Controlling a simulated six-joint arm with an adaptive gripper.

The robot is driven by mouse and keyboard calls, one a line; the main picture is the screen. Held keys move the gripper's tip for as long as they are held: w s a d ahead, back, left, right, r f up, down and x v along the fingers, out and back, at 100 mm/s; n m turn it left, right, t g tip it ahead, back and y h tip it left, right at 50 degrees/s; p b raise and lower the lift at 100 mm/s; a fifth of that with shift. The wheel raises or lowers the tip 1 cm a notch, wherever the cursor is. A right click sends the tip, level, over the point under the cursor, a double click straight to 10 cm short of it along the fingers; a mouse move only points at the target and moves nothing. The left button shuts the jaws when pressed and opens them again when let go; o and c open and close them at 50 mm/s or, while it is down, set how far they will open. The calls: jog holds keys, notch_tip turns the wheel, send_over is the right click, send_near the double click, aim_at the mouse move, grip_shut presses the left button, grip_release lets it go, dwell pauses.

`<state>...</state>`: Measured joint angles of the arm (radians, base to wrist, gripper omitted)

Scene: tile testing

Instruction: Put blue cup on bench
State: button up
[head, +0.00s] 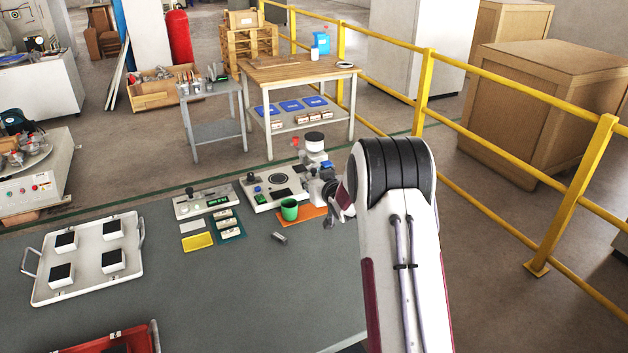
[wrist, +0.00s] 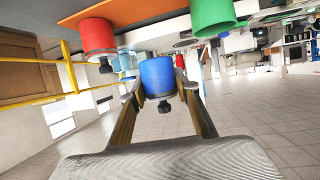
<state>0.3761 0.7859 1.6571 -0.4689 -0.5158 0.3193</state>
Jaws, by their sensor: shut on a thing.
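My gripper (wrist: 159,88) is shut on the blue cup (wrist: 157,76), which sits between its two fingers in the wrist view. That view is roughly upside down. In the head view my arm hides most of the gripper, and I cannot make out the blue cup there. A green cup (head: 289,210) stands at the orange mat (head: 313,216) on the grey-green bench (head: 220,300). The green cup (wrist: 212,16) and a red cup (wrist: 98,38) also show in the wrist view, on either side of the blue cup and apart from it.
Bench instruments (head: 272,188) stand behind the green cup. A white tray (head: 40,292) with several white blocks lies at the left, and a red tray (head: 155,338) at the front. The bench's middle is mostly clear. A yellow railing (head: 500,85) runs behind my arm.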

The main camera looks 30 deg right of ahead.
aim_at(314, 210)
jog(key=shift+f, duration=3.1)
jog(key=shift+f, duration=0.45)
jog(key=o, duration=1.4)
jog(key=shift+s, duration=0.15)
jog(key=shift+v, duration=5.85)
